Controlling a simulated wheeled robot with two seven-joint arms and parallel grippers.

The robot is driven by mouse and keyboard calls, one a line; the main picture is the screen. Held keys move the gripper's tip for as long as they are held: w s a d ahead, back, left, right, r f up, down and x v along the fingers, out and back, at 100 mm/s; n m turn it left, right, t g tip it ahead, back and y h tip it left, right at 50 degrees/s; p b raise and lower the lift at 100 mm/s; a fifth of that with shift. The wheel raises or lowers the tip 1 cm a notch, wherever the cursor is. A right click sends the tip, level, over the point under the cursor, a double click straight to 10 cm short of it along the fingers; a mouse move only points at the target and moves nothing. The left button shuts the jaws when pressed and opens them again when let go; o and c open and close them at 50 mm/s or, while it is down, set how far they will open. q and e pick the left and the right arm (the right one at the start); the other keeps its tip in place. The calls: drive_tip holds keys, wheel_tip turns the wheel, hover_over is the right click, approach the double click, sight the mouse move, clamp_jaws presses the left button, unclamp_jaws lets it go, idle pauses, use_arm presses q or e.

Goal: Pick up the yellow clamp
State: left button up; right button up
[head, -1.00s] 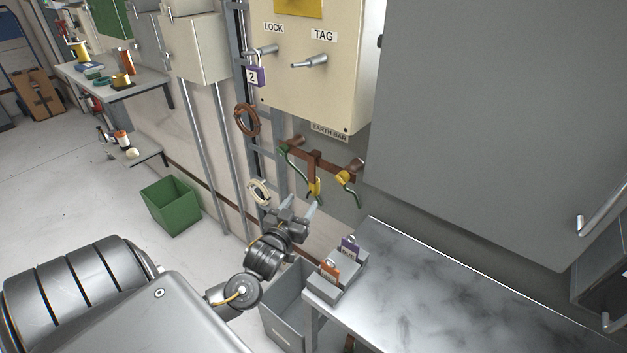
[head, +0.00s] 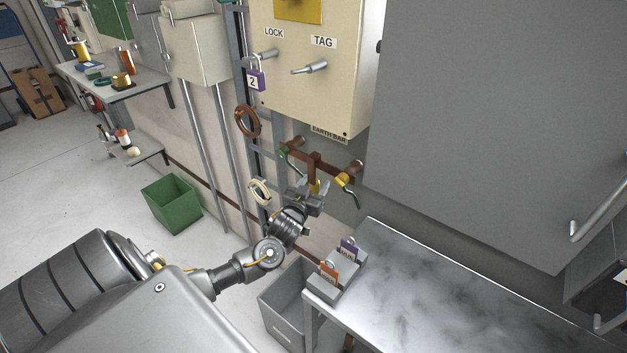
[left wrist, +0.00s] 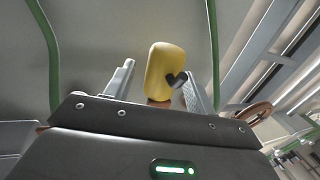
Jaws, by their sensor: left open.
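A yellow clamp (head: 315,185) hangs at the copper earth bar (head: 325,166) on the wall, partly hidden by my left gripper. In the left wrist view, a yellow clamp body (left wrist: 165,68) with a dark part on its side stands between the two fingers, with gaps at both sides. My left gripper (head: 312,192) is open, right at this clamp, and holds nothing. My right gripper is not in view.
A metal worktop (head: 430,290) with a grey tag holder (head: 322,289) lies below right. A cream lock-and-tag box (head: 290,100) is above. A green bin (head: 171,204) stands on the floor.

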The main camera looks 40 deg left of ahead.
use_arm(q)
drive_tip(key=c, duration=1.2)
drive_tip(key=shift+r, duration=0.15)
